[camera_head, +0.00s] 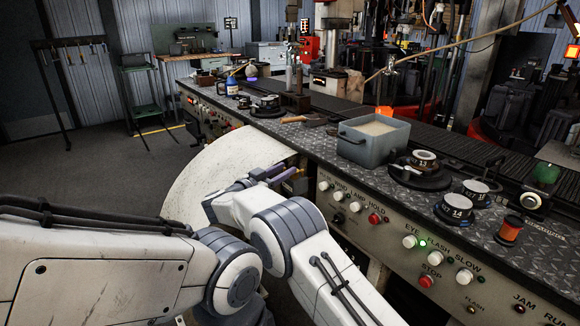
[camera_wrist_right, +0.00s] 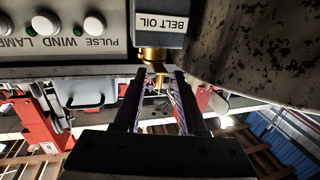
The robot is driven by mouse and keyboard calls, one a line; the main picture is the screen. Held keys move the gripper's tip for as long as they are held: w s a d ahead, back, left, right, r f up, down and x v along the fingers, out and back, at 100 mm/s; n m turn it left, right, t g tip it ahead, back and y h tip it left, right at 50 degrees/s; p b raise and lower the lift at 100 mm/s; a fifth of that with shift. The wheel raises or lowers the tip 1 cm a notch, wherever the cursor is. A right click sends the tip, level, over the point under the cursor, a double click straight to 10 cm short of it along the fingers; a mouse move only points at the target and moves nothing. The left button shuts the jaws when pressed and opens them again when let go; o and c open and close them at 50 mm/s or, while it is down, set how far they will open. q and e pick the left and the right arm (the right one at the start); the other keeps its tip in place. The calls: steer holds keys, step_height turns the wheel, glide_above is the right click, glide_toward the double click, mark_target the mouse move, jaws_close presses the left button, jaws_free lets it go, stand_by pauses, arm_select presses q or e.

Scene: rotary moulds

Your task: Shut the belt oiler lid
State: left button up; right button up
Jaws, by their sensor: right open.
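The belt oiler is a dark box with a white BELT OIL label (camera_wrist_right: 163,22), at the top middle of the right wrist view. A brass-coloured part (camera_wrist_right: 152,54) shows at the edge of the box by my fingertips. I cannot tell whether it is the lid or how far the lid stands open. My right gripper (camera_wrist_right: 159,76) is open, its two fingers pointing at the brass part; contact is unclear. In the head view my right gripper (camera_head: 278,173) is at the bench's front face, and my wrist hides much of the oiler there. My left gripper is not in view.
A control panel (camera_head: 350,208) with knobs and buttons runs along the bench front beside the oiler. A pale curved guard (camera_head: 205,168) stands to its left. On the bench above are a grey bin (camera_head: 372,150), round moulds (camera_head: 424,158) and a hammer (camera_head: 303,119).

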steer(key=v, duration=0.6)
steer(key=shift+s+a, duration=0.2)
steer(key=shift+s, duration=0.1)
